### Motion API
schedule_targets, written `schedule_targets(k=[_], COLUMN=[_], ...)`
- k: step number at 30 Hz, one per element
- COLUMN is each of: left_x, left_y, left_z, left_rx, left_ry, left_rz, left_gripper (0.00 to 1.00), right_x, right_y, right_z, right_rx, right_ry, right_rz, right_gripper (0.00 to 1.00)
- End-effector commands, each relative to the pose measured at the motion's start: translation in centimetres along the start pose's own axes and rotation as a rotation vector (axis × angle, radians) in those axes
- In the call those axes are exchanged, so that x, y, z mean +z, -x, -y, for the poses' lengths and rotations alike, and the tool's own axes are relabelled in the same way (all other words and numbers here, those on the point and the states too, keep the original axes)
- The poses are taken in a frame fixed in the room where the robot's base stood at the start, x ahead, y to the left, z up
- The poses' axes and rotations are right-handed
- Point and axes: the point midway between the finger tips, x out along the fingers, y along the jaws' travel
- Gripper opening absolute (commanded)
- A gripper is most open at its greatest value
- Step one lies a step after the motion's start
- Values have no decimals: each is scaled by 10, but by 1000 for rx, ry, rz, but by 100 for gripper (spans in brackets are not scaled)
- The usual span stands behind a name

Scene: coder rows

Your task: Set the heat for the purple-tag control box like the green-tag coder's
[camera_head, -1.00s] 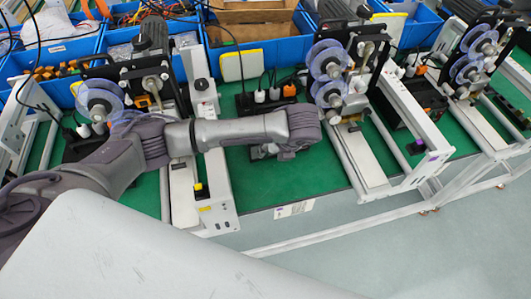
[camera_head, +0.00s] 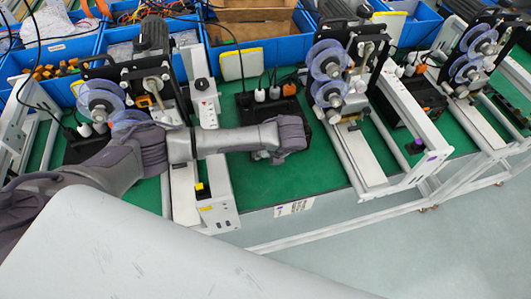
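My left arm comes in from the left in the head view and its wrist lies over the green table. Only a dark bit of my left gripper (camera_head: 266,157) shows below the wrist, so its fingers cannot be made out. A black control box (camera_head: 262,104) with plugs on top stands just behind the wrist, which partly covers its front. A coder (camera_head: 345,85) with clear blue reels stands to its right, and its white frame has a small purple mark (camera_head: 432,156). I cannot make out a green tag or any heat setting. My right gripper is not in view.
Another coder (camera_head: 140,85) stands at the left, with a yellow-marked part (camera_head: 202,190) on its frame. A third coder (camera_head: 475,58) and a dark box (camera_head: 421,100) are at the right. Blue bins (camera_head: 285,48) line the back. Green tabletop (camera_head: 300,178) is bare in front of the wrist.

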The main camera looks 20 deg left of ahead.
Motion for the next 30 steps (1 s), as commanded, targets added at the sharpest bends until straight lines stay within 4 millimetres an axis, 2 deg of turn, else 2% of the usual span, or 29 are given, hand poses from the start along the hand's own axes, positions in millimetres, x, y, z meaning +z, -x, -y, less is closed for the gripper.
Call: schedule_targets(k=[10,18,30], left_x=[0,0,-1], left_y=[2,2,-3], left_z=[2,6,10], left_rx=[35,182,443], left_ry=[-14,-77,-189], left_rz=[-3,-11,-24], left_gripper=[0,0,0], right_x=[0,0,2], right_y=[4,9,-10], right_z=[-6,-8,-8], right_rx=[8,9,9], right_ry=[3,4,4], right_rz=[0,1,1], right_gripper=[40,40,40])
